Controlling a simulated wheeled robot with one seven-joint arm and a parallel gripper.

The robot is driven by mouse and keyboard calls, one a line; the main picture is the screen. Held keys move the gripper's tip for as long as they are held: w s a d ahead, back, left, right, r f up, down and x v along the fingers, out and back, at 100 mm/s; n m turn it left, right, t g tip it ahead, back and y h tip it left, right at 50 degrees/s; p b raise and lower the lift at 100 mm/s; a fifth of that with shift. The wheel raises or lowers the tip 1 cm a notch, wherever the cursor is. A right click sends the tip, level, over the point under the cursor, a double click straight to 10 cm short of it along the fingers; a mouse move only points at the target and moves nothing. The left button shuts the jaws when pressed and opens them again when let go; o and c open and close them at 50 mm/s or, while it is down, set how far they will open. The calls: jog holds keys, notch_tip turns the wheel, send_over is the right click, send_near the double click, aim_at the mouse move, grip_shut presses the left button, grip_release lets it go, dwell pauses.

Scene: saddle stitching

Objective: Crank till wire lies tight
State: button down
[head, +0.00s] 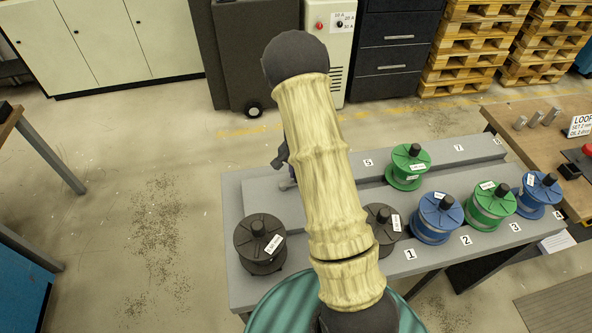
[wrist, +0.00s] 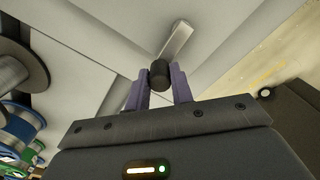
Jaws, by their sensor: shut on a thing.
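In the wrist view my gripper (wrist: 161,84) has its two purple fingers on either side of a dark round crank knob (wrist: 159,73) and is shut on it. A flat metal crank arm (wrist: 176,41) runs from the knob up and to the right in that view.
A grey stepped bench (head: 233,192) carries a dark spool (head: 260,245) at left, another dark spool (head: 381,224) partly behind my arm, and several blue and green spools (head: 437,220) by number labels. A wooden table (head: 560,112) stands at right.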

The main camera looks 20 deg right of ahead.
jog(key=shift+s+m, duration=0.15)
jog(key=shift+m, duration=0.25)
jog(key=c, duration=1.2)
grip_release()
jog(key=shift+r, duration=0.1)
notch_tip(320, 180, up, 17)
jog(key=b, duration=0.1)
jog(key=shift+r, duration=0.1)
